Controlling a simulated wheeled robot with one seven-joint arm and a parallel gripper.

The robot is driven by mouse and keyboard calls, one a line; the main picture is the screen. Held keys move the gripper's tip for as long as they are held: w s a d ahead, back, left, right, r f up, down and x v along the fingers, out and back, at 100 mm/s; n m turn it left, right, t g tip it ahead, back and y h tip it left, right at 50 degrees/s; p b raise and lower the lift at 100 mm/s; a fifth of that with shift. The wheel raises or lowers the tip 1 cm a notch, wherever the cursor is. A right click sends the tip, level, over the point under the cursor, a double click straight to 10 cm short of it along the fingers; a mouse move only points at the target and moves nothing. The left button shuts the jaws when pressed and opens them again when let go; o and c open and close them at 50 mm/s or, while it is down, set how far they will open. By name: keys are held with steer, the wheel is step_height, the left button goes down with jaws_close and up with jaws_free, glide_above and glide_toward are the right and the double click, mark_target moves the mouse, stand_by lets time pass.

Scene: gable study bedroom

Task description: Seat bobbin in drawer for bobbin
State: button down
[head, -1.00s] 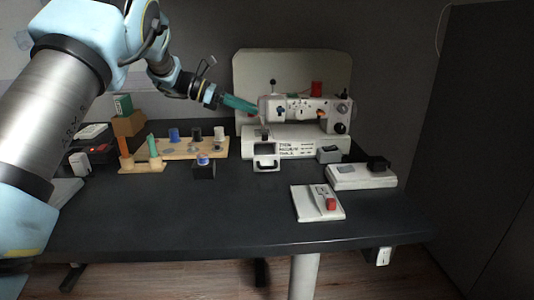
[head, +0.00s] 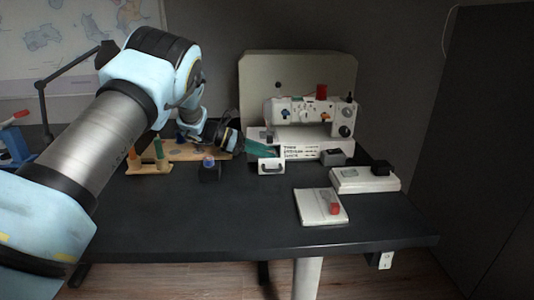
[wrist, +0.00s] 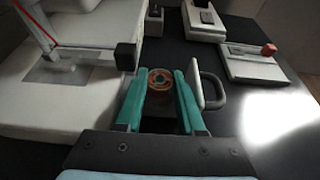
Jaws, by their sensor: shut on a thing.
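My gripper (wrist: 160,84) has teal fingers, shut on the copper-coloured bobbin (wrist: 160,77), which shows between the fingertips in the wrist view. In the head view my gripper (head: 262,150) is low at the left end of the sewing machine (head: 310,117), and the bobbin cannot be made out there. The small white drawer (head: 271,167) stands pulled out at the machine's front left. Its white front and dark handle (wrist: 212,92) are just right of my fingers in the wrist view. The fingers reach over the drawer's dark opening; whether the bobbin touches its floor cannot be told.
The machine body (wrist: 60,95) is close left of my fingers. A white pedal (head: 321,207) and a pale box (head: 362,180) lie right. The front tabletop is clear.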

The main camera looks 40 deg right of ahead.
steer(key=shift+s+f, duration=0.15)
steer(key=shift+f, duration=0.5)
steer(key=c, duration=0.8)
jaws_free()
steer(key=shift+f, duration=0.1)
steer(key=shift+d, duration=0.1)
steer(key=v, duration=0.4)
steer(key=b+v, duration=0.1)
steer(key=v, duration=0.7)
steer(key=shift+d+r, duration=0.1)
steer(key=shift+r, duration=0.2)
